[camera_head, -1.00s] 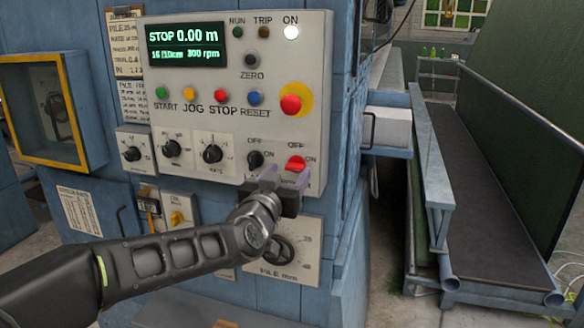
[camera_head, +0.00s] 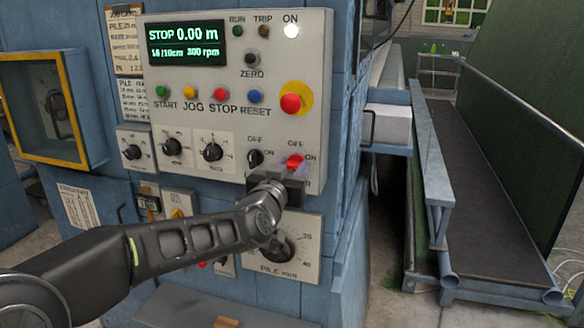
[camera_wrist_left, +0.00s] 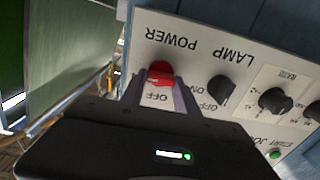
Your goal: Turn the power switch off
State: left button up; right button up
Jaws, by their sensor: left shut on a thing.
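The red power switch (camera_head: 295,161) is on the lower right of the grey control panel (camera_head: 318,60), between its OFF and ON marks. My left gripper (camera_head: 291,174) is at the switch from below and in front, its fingers partly hiding it. In the left wrist view, upside down, the red knob (camera_wrist_left: 160,74) sits between the tips of my gripper (camera_wrist_left: 162,88), with the POWER label beyond it. The fingers are shut on the knob. The round white ON lamp (camera_head: 291,32) is lit. My right gripper is not in view.
The black lamp switch (camera_head: 255,159) is close to the left of the power switch. A red stop button on a yellow disc (camera_head: 291,104) is above. A pile dial (camera_head: 277,249) is below my gripper. A long conveyor bed (camera_head: 480,200) stands at the right.

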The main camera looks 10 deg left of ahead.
pick_arm(q)
grip_shut()
jog(key=n+b, duration=0.3)
jog(key=n, duration=0.1)
jog(key=shift+a+f+b, duration=0.1)
jog(key=shift+f+b, duration=0.1)
jog(key=shift+b, duration=0.15)
jog(key=n+b, duration=0.2)
jog(key=n, duration=0.1)
jog(key=shift+n, duration=0.4)
jog(key=n+b, duration=0.3)
jog(key=n, duration=0.2)
jog(key=shift+a, duration=0.1)
jog(key=n+b, duration=0.1)
jog(key=n, duration=0.4)
jog(key=shift+b, duration=0.35)
